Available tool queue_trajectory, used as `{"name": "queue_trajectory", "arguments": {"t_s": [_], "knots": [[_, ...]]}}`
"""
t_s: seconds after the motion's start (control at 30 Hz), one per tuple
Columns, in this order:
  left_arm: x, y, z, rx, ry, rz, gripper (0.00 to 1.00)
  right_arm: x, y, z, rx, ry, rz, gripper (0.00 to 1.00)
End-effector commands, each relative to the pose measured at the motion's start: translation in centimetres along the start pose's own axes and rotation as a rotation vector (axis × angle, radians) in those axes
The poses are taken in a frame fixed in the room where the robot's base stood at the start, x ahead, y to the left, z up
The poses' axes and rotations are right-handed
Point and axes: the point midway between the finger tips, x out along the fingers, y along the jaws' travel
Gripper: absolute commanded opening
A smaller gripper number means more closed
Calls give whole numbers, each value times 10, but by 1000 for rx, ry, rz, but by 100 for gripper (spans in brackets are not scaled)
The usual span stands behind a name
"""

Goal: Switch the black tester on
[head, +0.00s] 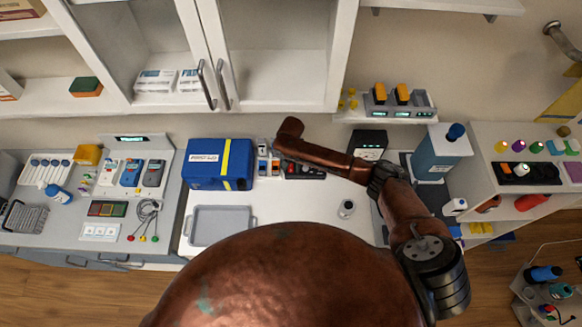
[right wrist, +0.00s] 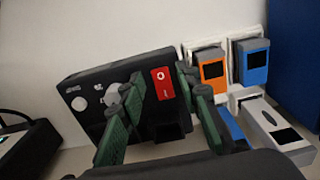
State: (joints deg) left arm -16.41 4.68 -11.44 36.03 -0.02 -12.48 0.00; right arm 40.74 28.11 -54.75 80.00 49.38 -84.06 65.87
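The black tester (right wrist: 92,75) fills the middle of the right wrist view. It has a red switch (right wrist: 163,86) with white marks, a pale round knob and a white round button. In the head view the tester (head: 305,170) stands on the white bench right of the blue case, partly hidden by my right arm. My right gripper (right wrist: 161,79) is open, its green fingers apart in front of the tester, with the red switch showing between the tips. I cannot tell whether a finger touches it or which way the switch is set. My left gripper is not in view.
Orange (right wrist: 211,69) and blue (right wrist: 252,62) meters sit close beside the tester. The blue first-aid case (head: 207,164) stands left of them. A grey tray (head: 221,225) and a small bottle (head: 346,209) are nearer. A black display box (head: 369,144) stands right. Bare bench lies between tray and bottle.

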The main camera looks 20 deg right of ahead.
Motion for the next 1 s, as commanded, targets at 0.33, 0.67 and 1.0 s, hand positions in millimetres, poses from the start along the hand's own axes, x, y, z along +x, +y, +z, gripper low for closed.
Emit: {"name": "queue_trajectory", "arguments": {"t_s": [0.33,0.67,1.0], "knots": [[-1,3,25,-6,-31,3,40,-1,0,0,0,0,0,5],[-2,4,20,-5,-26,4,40,-1,0,-1,2,-11,1,0],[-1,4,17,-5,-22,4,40,-1,-1,-7,4,-197,2,0]]}}
